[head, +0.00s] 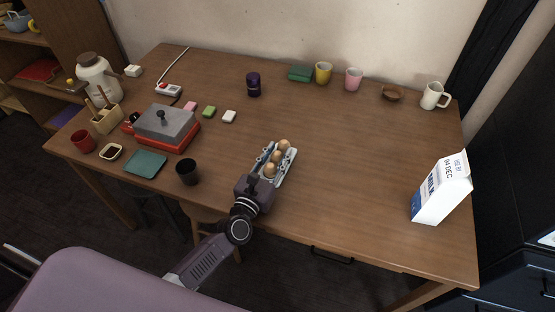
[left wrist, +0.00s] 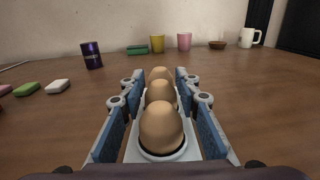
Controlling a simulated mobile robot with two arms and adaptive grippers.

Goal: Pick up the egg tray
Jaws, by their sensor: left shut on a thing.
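The egg tray (head: 288,172) is a narrow pale tray holding three brown eggs in a row, near the front edge of the wooden table. It also shows in the left wrist view (left wrist: 183,153), lengthwise between the fingers. My left gripper (head: 268,164) is shut on the tray, with one blue-padded finger along each long side. In the left wrist view the left gripper (left wrist: 160,125) frames the eggs closely. Whether the tray touches the table or is slightly above it, I cannot tell. My right gripper is not in view.
A black cup (head: 187,172) stands left of the tray, and a dark purple can (head: 253,85) stands behind it. A milk carton (head: 441,190) is at the right. Cups line the back near the wall. The table (head: 345,165) between tray and carton is clear.

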